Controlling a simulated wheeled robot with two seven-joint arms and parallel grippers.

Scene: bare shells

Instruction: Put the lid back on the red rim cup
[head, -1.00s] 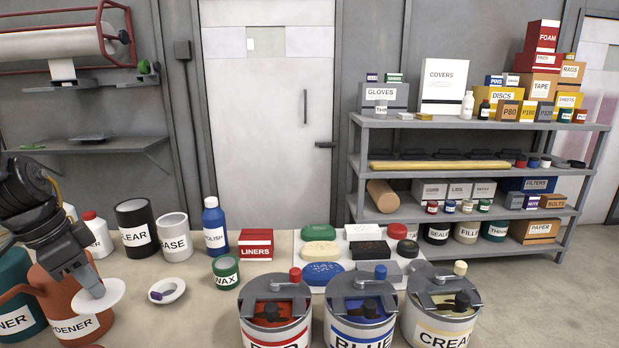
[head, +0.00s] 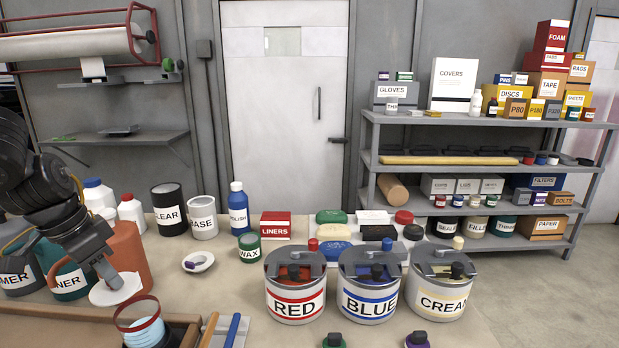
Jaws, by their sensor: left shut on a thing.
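My left gripper (head: 108,274) comes in from the left and points down, shut on a white round lid (head: 125,293), which it holds slightly tilted. The red rim cup (head: 150,334) stands at the lower left, open at the top, its lower part cut off by the picture's bottom edge. My right gripper is out of view.
A brown tray (head: 50,318) edges the lower left. Orange and teal cans (head: 70,284) stand close behind the lid. A small white dish (head: 198,262) lies to the right. RED (head: 295,305), BLUE and CREAM pots stand at the centre right.

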